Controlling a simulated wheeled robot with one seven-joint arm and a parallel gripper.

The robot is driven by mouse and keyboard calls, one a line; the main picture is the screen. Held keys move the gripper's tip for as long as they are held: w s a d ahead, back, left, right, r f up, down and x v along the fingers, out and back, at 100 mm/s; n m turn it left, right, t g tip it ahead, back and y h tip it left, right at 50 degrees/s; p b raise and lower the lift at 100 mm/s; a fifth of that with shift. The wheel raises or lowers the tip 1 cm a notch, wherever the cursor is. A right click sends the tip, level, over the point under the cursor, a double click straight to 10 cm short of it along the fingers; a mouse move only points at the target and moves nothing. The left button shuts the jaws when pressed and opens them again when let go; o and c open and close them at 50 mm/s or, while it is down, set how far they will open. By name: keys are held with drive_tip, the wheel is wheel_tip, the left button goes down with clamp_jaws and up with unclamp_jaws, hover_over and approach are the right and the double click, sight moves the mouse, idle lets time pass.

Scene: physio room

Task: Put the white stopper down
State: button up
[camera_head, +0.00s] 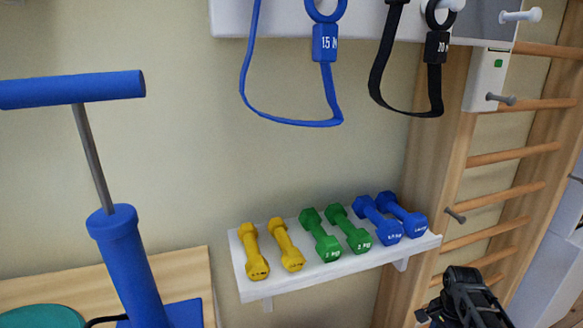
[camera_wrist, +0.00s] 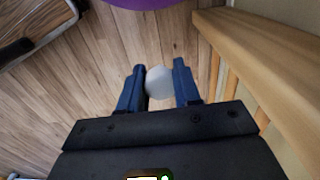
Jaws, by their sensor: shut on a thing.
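My gripper (camera_wrist: 159,82) is shut on the white stopper (camera_wrist: 159,81) in the wrist view. The stopper looks round and pale and sits between the two blue fingers, above a wooden floor (camera_wrist: 105,50). Its lower part is hidden by the gripper body. In the head view my gripper (camera_head: 466,290) is a dark shape at the bottom right, in front of the wooden wall bars (camera_head: 505,155). The stopper cannot be made out there.
A white shelf (camera_head: 345,266) holds yellow, green and blue dumbbells. Blue and black straps (camera_head: 291,122) hang above it. A blue pump-like device (camera_head: 128,262) stands at the left. In the wrist view a wooden beam (camera_wrist: 265,45) runs close at right, and something purple (camera_wrist: 140,3) lies at the top.

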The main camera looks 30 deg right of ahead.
drive_tip(key=w+a+r+n, duration=0.3)
drive_tip(key=a+n, duration=0.4)
drive_tip(key=a, duration=0.6)
drive_tip(key=w+a+r+n, duration=0.3)
drive_tip(key=a+n, duration=0.3)
drive_tip(key=a, duration=0.7)
drive_tip(key=w+a+r+n, duration=0.3)
drive_tip(key=w+a+n, duration=0.2)
drive_tip(key=a, duration=0.8)
drive_tip(key=n, duration=0.2)
drive_tip(key=shift+a+r+n, duration=0.2)
drive_tip(key=shift+r+n, duration=0.05)
drive_tip(key=shift+n, duration=0.05)
wheel_tip(320, 180, up, 15)
drive_tip(key=p, duration=1.5)
drive_tip(key=shift+a, duration=0.2)
